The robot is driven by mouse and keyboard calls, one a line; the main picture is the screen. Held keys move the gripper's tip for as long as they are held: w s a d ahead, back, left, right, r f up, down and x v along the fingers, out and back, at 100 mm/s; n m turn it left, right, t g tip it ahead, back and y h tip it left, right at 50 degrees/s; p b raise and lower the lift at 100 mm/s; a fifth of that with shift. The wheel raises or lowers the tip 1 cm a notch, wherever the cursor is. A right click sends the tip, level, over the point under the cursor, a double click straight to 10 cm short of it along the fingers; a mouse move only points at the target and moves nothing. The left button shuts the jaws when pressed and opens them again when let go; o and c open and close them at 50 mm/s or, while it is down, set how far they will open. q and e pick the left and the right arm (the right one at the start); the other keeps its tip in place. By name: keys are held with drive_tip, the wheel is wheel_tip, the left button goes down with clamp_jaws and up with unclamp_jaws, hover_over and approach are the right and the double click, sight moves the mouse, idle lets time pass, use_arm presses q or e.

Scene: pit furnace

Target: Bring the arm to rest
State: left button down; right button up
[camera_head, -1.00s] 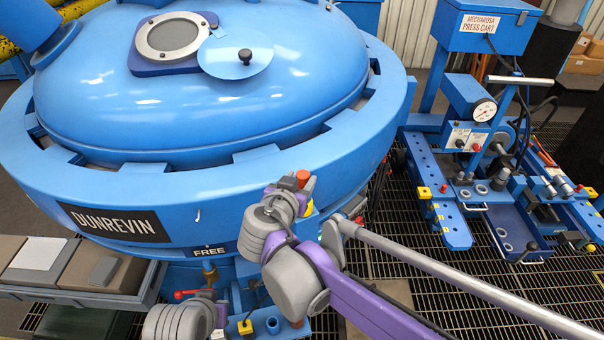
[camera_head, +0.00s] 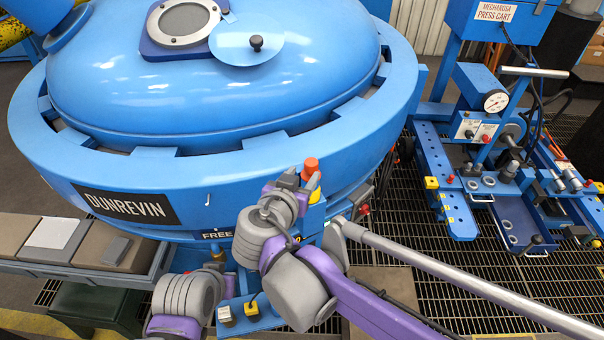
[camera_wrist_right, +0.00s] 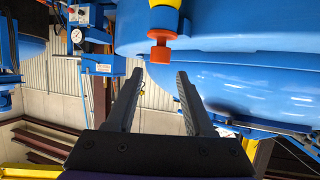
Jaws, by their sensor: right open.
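My right arm, purple and grey, reaches in from the lower right in the head view. Its right gripper (camera_head: 290,182) is beside an orange-topped knob (camera_head: 311,166) at the front of the blue furnace (camera_head: 285,165). In the right wrist view, the two grey fingers of the right gripper (camera_wrist_right: 156,100) stand wide apart with nothing between them. The orange knob (camera_wrist_right: 161,53) and its yellow collar lie beyond the fingertips, apart from them. Part of my left arm (camera_head: 185,295) shows at the bottom of the head view; its jaws cannot be seen.
The furnace rim bears a DUNREVIN plate (camera_head: 130,207). A blue press cart (camera_head: 463,195) stands at the right on a grated floor. A grey bench (camera_head: 30,262) with blocks and a pale sheet is at the left. Open grating (camera_head: 440,275) lies under my right arm.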

drive_tip(key=s+d+f+g, duration=0.3)
drive_tip(key=d+f, duration=0.2)
drive_tip(key=d, duration=0.5)
drive_tip(key=s+d+f+n+g+y, duration=0.3)
drive_tip(key=s+d+f+g, duration=0.1)
drive_tip(key=s+d+f, duration=0.6)
drive_tip(key=s, duration=0.3)
drive_tip(key=shift+s+y, duration=0.15)
drive_tip(key=shift+y, duration=0.15)
drive_tip(key=shift+a+f, duration=0.1)
